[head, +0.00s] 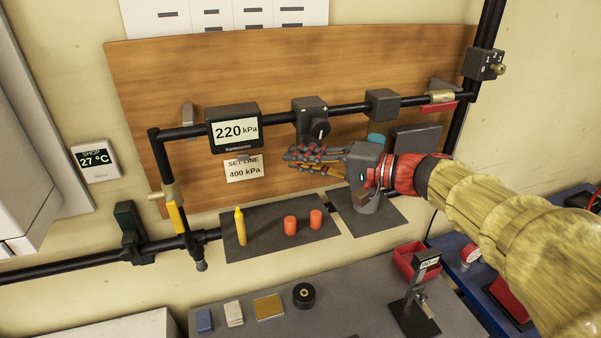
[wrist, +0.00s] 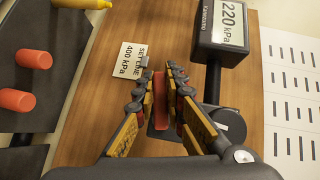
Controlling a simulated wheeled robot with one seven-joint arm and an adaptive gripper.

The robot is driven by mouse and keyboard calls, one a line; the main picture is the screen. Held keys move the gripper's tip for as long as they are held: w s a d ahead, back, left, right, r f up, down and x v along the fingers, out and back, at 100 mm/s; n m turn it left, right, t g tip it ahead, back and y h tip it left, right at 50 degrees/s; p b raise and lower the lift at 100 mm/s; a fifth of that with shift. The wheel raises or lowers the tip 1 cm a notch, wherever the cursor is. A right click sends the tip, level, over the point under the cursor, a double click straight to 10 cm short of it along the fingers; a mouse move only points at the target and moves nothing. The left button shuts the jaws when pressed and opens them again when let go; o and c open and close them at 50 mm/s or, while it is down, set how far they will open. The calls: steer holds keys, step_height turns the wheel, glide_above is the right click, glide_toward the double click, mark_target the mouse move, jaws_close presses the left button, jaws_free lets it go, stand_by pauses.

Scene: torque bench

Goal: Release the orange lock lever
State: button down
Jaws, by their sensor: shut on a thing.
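The orange lock lever (wrist: 159,95) shows in the wrist view as a narrow orange-red bar between my two fingers. It stands at a dark grey block with a round knob (wrist: 230,124). My gripper (wrist: 158,68) is shut on the lever, one finger on each side. In the head view my gripper (head: 291,157) reaches in from the right, just below the regulator block (head: 311,112) on the black pipe. The lever is hidden behind my fingers there.
The gauge (head: 234,128) reads 220 kPa, above a label (head: 244,169) saying 400 kPa. A yellow pointed piece (head: 240,226) and two orange cylinders (head: 290,222) stand on a dark mat below. A yellow handle (head: 175,217) hangs on the left pipe.

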steer(key=shift+r+m+y+b, duration=0.1)
steer(key=shift+m+y+b, duration=0.65)
steer(key=shift+b, duration=1.1)
steer(key=shift+r+t+y, duration=0.25)
steer(key=shift+t, duration=0.05)
steer(key=c, duration=1.8)
jaws_free()
steer(key=shift+c, duration=0.2)
steer(key=v, duration=1.2)
steer(key=shift+r, duration=0.15)
